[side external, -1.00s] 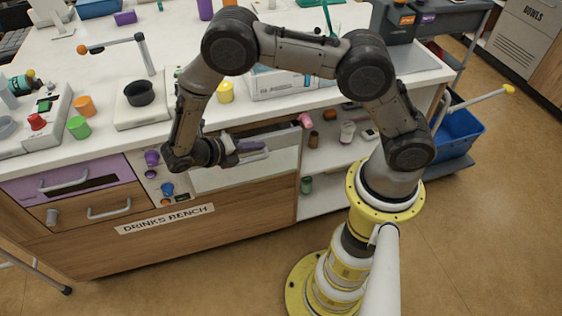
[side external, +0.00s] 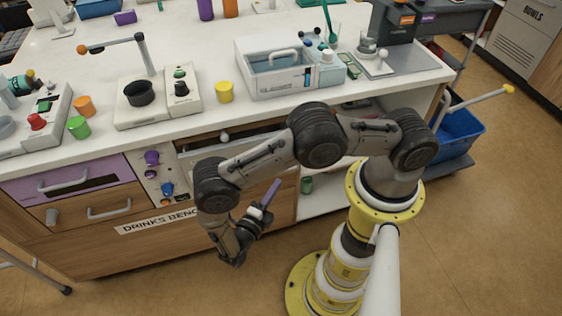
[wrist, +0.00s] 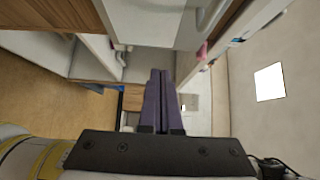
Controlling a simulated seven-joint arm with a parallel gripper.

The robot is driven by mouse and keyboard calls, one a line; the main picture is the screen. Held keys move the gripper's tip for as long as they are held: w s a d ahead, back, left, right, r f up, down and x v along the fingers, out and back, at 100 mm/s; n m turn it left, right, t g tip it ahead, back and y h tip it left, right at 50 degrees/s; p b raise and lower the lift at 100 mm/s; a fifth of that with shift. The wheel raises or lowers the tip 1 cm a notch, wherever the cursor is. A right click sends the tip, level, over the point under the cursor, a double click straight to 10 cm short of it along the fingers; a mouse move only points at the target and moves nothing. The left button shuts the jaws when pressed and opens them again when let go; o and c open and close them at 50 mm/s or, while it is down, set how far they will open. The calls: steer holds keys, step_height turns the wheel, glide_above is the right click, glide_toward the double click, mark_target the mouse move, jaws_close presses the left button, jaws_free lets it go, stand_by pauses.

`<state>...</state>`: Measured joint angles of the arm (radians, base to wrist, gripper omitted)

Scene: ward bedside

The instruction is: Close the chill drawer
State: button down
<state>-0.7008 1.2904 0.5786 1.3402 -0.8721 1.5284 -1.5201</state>
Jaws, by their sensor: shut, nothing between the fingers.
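No label reading chill drawer is legible. The bench front has a purple drawer (side external: 75,190) with a pale bar handle and, below it, a wooden drawer (side external: 130,199); both look flush. Right of the knobs is a pale-fronted unit (side external: 185,162) with a dark strip along its top, mostly hidden behind my arm; I cannot tell how far it is open. My gripper (side external: 275,184), with purple fingers, is shut and empty, in front of the bench and apart from it. In the wrist view its fingers (wrist: 160,75) are together, below a pale panel (wrist: 170,25) with a rounded handle (wrist: 207,18).
Purple and blue knobs (side external: 152,158) sit between the drawers and the pale-fronted unit. Open shelves are to the right, with a green cup (side external: 307,184). A white bath-like box (side external: 262,78) and a yellow cup (side external: 225,92) stand on the worktop.

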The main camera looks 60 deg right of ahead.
steer(key=w+d, duration=0.3)
steer(key=d, duration=0.6)
steer(key=shift+d, duration=0.25)
steer(key=shift+w+d, duration=1.65)
steer(key=shift+d, duration=0.05)
